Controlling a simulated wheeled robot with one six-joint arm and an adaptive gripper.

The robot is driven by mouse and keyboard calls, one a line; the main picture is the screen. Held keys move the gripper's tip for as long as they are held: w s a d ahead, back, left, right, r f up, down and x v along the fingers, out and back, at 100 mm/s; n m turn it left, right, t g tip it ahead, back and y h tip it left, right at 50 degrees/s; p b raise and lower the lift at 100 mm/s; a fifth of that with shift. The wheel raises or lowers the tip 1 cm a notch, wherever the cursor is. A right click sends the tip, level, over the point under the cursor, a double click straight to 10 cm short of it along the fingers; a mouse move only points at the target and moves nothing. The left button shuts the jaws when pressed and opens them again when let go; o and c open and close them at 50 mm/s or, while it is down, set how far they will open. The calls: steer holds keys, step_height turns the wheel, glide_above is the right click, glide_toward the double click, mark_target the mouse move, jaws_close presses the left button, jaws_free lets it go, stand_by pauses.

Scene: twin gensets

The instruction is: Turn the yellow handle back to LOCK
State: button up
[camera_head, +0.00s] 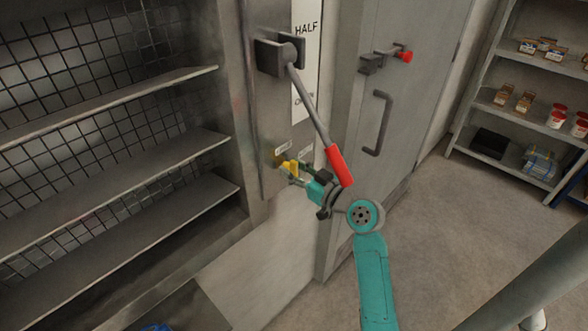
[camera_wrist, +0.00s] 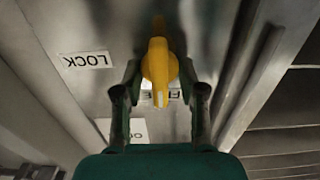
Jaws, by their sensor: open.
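The yellow handle (camera_head: 290,166) is on the grey metal panel, at my gripper's tip in the head view. In the wrist view the yellow handle (camera_wrist: 160,68) stands between the two fingers of my gripper (camera_wrist: 160,82). Its narrow end points down the picture, over a partly hidden label (camera_wrist: 174,95). The LOCK label (camera_wrist: 85,60) is to the left of the handle. My gripper (camera_head: 300,172) is open, with a finger on each side of the handle. I cannot tell whether either finger touches it.
A long lever with a red grip (camera_head: 340,166) hangs diagonally from a mount above, close to my wrist in the head view. A grey door with a bar handle (camera_head: 380,122) is right of it. Empty shelves (camera_head: 110,165) are at left. Open floor (camera_head: 440,225) is at right.

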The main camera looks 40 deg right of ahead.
jaws_close()
steer(key=m, duration=0.4)
steer(key=shift+d+m, duration=0.15)
steer(key=shift+m, duration=0.25)
steer(key=m, duration=0.4)
steer(key=shift+d+f+m, duration=0.1)
steer(key=shift+f+m, duration=0.05)
steer(key=shift+m, duration=0.15)
steer(key=m, duration=0.4)
steer(key=shift+f, duration=0.1)
steer(key=shift+d+f+m, duration=0.1)
steer(key=shift+f+m, duration=0.05)
steer(key=shift+m, duration=2.15)
